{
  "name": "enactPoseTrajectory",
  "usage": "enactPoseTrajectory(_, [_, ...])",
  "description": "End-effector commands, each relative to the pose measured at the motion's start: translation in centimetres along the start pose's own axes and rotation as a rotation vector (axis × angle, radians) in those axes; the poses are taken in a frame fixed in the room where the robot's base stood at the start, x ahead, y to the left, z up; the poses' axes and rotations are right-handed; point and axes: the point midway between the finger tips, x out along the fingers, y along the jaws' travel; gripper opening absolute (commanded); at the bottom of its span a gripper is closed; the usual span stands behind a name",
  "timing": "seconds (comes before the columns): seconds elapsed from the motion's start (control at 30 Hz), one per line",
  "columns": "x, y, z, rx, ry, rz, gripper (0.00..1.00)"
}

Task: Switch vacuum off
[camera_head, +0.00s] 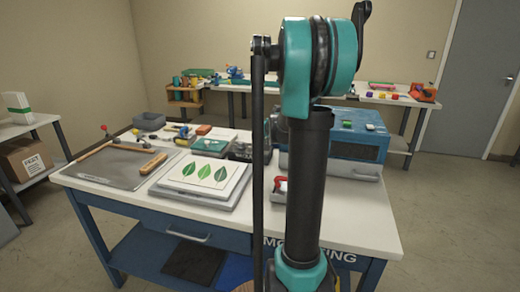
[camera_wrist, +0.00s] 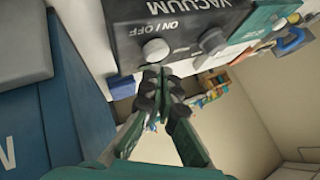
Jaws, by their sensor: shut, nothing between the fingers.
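The vacuum panel (camera_wrist: 185,12) is dark, with white "VACUUM" and "ON / OFF" lettering, and fills the top of the wrist view. A round white button (camera_wrist: 156,50) sits under the "ON / OFF" lettering. A black knob (camera_wrist: 213,40) is to its right. My gripper (camera_wrist: 158,75) is shut and empty, its fingertips just below the white button in the picture. I cannot tell whether they touch it.
A blue machine (camera_head: 345,145) with coloured buttons on top stands right of my arm on the white worktable (camera_head: 350,225). A board with green leaf pictures (camera_head: 207,174) and a dark cutting mat (camera_head: 115,168) lie to the left. Another bench (camera_head: 395,98) stands behind.

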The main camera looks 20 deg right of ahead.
Motion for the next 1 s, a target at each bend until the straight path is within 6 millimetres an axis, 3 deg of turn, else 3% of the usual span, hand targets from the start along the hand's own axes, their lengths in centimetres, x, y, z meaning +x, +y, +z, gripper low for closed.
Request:
enactPoseTrajectory(0.6, [-3.7, -2.7, -2.7, 0.0, 0.0, 0.0, 0.0])
enactPoseTrajectory(1.0, [-3.9, -2.9, -2.9, 0.0, 0.0, 0.0, 0.0])
